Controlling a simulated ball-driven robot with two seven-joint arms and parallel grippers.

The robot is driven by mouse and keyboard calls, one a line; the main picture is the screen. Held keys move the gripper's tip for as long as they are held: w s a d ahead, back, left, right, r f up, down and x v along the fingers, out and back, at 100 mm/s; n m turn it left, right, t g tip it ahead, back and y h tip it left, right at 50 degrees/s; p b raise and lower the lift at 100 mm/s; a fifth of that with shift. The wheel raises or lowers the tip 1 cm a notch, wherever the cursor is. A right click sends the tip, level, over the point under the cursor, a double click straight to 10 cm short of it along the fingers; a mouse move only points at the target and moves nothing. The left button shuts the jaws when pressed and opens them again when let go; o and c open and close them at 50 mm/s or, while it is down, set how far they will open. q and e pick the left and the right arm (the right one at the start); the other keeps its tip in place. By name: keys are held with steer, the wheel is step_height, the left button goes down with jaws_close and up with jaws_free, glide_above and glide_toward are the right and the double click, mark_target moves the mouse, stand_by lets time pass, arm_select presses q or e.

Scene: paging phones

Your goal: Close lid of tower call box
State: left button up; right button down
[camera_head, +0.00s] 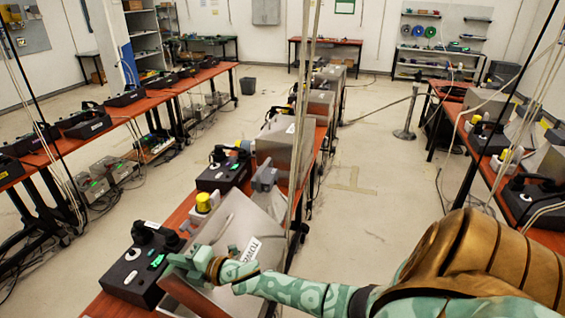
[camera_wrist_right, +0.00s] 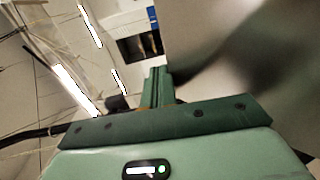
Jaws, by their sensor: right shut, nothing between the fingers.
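The tower call box (camera_head: 232,222) is a silver metal box on the red-topped table in the head view, with a white label reading TOWER. A broad silver panel, which looks like its lid, stands tilted. How far it is open is hard to tell. My right arm reaches in from the lower right, across the box front. My right gripper (camera_head: 180,264) is shut and empty at the box's lower left, close to the metal; I cannot tell whether it touches. In the wrist view the shut fingers (camera_wrist_right: 157,86) show beside a blurred grey surface. My left gripper is not in view.
A black phone unit (camera_head: 130,275) with a handset and green light sits left of the box. A yellow-topped button (camera_head: 203,201) and another black unit (camera_head: 220,172) stand behind. Thin cables hang in front of the table. Open floor (camera_head: 350,215) lies to the right.

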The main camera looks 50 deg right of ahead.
mark_target(164, 273)
steer(key=w+a+f+b, duration=0.1)
steer(key=w, duration=0.1)
steer(key=w+a+f+b, duration=0.1)
steer(key=w+b, duration=0.1)
steer(key=w+f+b, duration=0.2)
steer(key=shift+a, duration=0.4)
steer(key=w+a+f+g+h+b, duration=0.1)
steer(key=w+a+f+g+b, duration=0.2)
steer(key=w+f, duration=0.5)
steer(key=shift+f+g+h+b, duration=0.3)
steer(key=shift+f+g+b, duration=0.1)
steer(key=shift+f+g, duration=0.25)
steer(key=shift+f, duration=0.1)
